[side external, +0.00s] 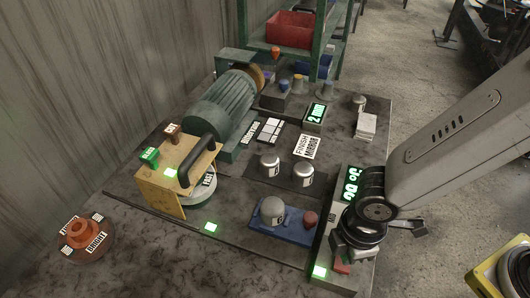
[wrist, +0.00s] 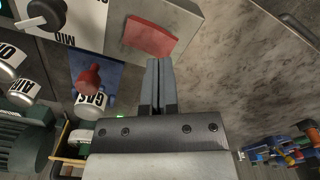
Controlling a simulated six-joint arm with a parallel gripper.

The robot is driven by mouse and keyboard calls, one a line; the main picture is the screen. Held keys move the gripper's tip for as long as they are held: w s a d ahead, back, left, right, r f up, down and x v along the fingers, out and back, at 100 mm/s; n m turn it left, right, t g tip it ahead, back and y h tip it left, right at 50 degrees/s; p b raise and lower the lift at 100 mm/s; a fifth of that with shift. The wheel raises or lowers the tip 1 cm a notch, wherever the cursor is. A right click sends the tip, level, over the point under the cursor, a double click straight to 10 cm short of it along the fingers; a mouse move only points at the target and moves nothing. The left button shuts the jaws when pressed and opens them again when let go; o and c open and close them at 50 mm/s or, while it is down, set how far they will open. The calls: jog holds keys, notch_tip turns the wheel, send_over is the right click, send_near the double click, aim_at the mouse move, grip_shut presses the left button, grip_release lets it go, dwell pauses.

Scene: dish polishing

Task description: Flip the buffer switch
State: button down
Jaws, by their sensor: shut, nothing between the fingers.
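A red rocker switch (wrist: 152,38) sits on a grey box in the wrist view, just beyond my fingertips. In the side external view the red switch (side external: 341,267) shows at the front right of the bench, partly hidden by my gripper. My gripper (wrist: 160,62) is shut and empty, with its fingers together and pointing at the switch's near side. I cannot tell whether the fingertips touch it. In the side external view my gripper (side external: 350,245) is low over the front end of the control panel (side external: 350,188). The green motor (side external: 225,105) with its buffing wheel stands at the back left.
A blue tray (side external: 272,232) with a grey domed weight and a red piece lies left of the panel. A wooden block (side external: 158,192) with a black handle stands further left. Two metal weights (side external: 269,164) stand in the middle.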

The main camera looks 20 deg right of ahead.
jog(key=shift+f, duration=1.3)
dwell(1.1)
jog(key=shift+r, duration=3.55)
jog(key=w+d+m+t, duration=0.1)
jog(key=w+d+m, duration=0.3)
jog(key=d+m, duration=0.3)
jog(key=w+d+m+t, duration=0.1)
jog(key=w+d+m, duration=0.2)
jog(key=d+m, duration=0.5)
jog(key=d, duration=0.8)
jog(key=shift+w+r+t, duration=0.2)
jog(key=shift+w+t, duration=0.1)
jog(key=shift+w, duration=0.05)
